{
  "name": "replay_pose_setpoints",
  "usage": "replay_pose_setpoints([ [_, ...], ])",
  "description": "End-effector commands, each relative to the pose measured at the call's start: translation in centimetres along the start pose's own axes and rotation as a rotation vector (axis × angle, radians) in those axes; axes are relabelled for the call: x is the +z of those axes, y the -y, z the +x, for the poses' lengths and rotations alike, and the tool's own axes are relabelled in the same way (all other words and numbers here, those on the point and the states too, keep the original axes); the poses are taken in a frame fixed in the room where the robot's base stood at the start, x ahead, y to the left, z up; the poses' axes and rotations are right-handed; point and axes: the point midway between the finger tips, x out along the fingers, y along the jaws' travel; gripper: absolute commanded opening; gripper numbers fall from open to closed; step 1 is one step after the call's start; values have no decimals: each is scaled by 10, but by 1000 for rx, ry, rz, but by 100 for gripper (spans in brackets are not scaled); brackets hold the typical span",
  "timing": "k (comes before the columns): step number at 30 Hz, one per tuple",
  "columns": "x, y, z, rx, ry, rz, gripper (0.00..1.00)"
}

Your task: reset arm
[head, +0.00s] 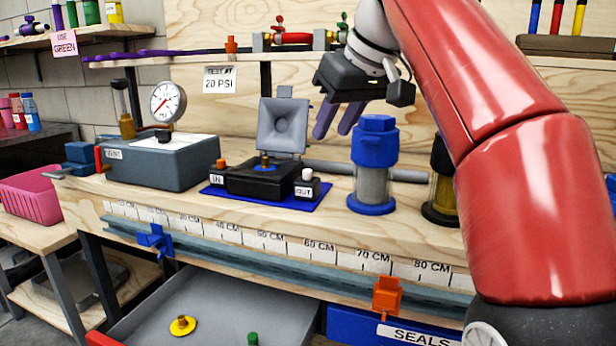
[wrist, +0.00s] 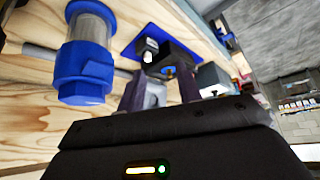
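My gripper (head: 336,122) hangs above the workbench, with its two purple fingers apart and nothing visibly held between them. It is in the air right of the grey square funnel-like block (head: 284,126) and up and left of the blue-capped clear filter housing (head: 374,165). In the wrist view the fingers (wrist: 160,88) also stand apart, with a grey shape behind the gap. The blue-capped housing shows there too (wrist: 86,60), upside down. My red arm covers the right side of the head view.
A grey box with a gauge (head: 160,162) and a black IN/OUT block (head: 262,178) on a blue mat stand on the bench. A dark-capped housing (head: 443,185) is partly behind my arm. A shelf (head: 210,58) runs behind. An open drawer (head: 225,305) is below.

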Motion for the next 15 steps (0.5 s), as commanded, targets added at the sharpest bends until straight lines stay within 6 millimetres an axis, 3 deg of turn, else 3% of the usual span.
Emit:
replay_pose_setpoints([
  [10,21,-1,2,35,12,67,35],
  [15,41,-1,7,64,21,121,35],
])
